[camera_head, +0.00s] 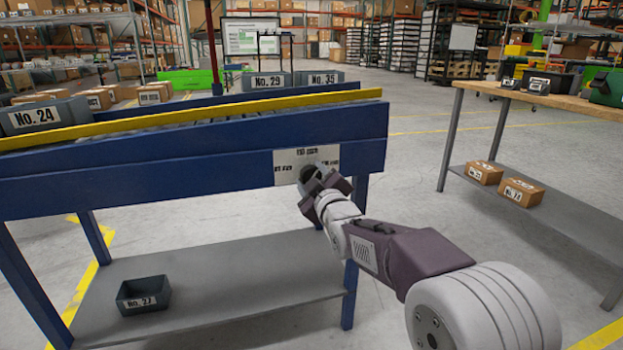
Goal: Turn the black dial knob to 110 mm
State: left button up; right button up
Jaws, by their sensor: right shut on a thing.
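The black dial knob (308,173) sits on a pale label plate (287,160) on the front of the blue fixture beam, near its right end. My right gripper (314,180) reaches in from the lower right and is shut on the knob. The gripper and wrist cover much of the knob, so its pointer does not show. The plate carries small printed marks that are too small to read surely. My left gripper is not in view.
The blue fixture (200,160) has a yellow rail (190,122) on top and a grey lower shelf (215,285) with a dark bin (143,295). Grey bins stand behind. A wooden-topped bench (560,103) stands at right, with open floor between.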

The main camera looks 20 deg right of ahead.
jog(key=n+b, duration=0.1)
jog(key=n, duration=0.5)
jog(key=shift+f+n, duration=0.15)
jog(key=shift+n, duration=0.25)
dwell(0.4)
jog(key=o, duration=1.4)
jog(key=shift+c, duration=0.2)
jog(key=s+p, duration=0.3)
jog(key=s, duration=0.6)
